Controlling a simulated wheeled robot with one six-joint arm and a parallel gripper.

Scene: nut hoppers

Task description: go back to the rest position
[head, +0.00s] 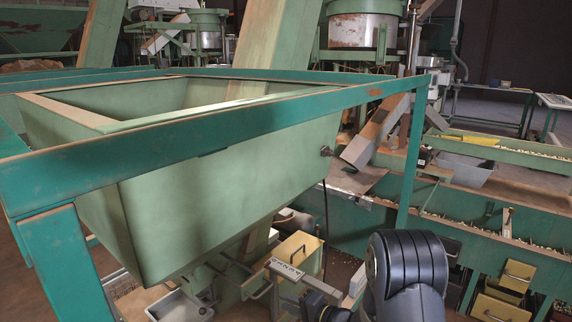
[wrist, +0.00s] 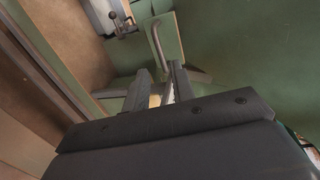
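My gripper (wrist: 160,78) shows in the wrist view with its two dark fingers apart and a gap between them. A pale yellow patch shows deep in the gap, and I cannot tell what it is. Beyond the fingertips is a bent metal handle (wrist: 157,40) on a green panel; I see no contact with it. In the head view my dark arm rises at the bottom, right of the centre, and the fingers cannot be made out there. The large green hopper (head: 230,190) stands to the left of my arm.
A teal frame (head: 290,113) surrounds the hopper, with a post (head: 412,155) close behind my arm. A yellow box (head: 296,255) and a grey labelled bar (head: 286,271) sit low beside the arm. Yellow drawers (head: 517,275) are at the right. A small dark floor area lies behind the boxes.

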